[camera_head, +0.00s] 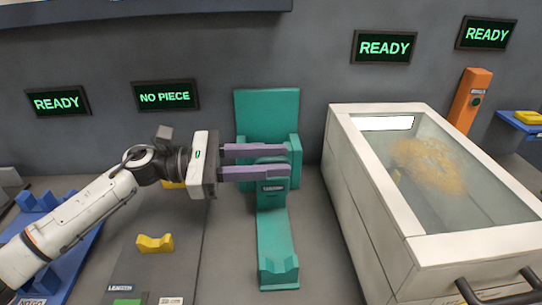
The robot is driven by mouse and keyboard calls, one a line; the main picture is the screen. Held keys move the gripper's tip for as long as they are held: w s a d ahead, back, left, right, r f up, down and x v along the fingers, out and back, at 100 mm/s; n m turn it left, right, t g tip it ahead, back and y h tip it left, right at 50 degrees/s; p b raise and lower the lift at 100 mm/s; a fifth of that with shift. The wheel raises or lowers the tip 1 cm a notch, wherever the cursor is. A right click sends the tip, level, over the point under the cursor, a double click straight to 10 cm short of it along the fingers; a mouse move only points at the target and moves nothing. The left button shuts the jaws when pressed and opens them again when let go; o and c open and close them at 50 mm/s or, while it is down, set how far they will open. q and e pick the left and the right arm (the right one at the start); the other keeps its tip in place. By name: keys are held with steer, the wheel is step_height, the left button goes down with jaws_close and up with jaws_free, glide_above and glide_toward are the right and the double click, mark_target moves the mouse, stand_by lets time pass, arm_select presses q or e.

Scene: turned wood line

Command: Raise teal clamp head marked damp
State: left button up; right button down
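The teal clamp (266,107) stands against the back wall, with a tall back plate and a long base running toward me. Its teal head (271,186) carries a small dark label, too small to read. My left gripper (289,160) reaches in from the left. Its two purple fingers lie level, one above the other, across the upper part of the head. They are apart, with teal showing between them. I cannot tell whether they press on the head or only stand around it. The fingers hide part of the head. My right gripper is out of view.
A white-framed glass-topped box (358,200) stands close on the right. A grey board (190,255) with a yellow cradle (155,243) lies front left. Blue fixtures (62,245) are at the far left. Wall screens read READY and NO PIECE (165,96). An orange post (468,100) is behind the box.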

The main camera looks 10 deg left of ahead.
arm_select(q)
jaws_close()
steer(key=shift+w+a+r+n, duration=0.1)
steer(key=shift+w+r+n, duration=0.4)
steer(key=shift+r+n, duration=0.3)
steer(key=shift+w+a+r+n, duration=0.15)
steer(key=shift+w+r+n, duration=0.6)
steer(key=shift+r+n, duration=0.25)
steer(key=shift+w+a+r+n, duration=0.15)
steer(key=shift+w+r+n, duration=0.55)
steer(key=shift+n, duration=0.3)
steer(key=shift+w+a+r+n, duration=0.15)
steer(key=shift+w+r+n, duration=0.1)
steer(key=shift+w+n, duration=0.45)
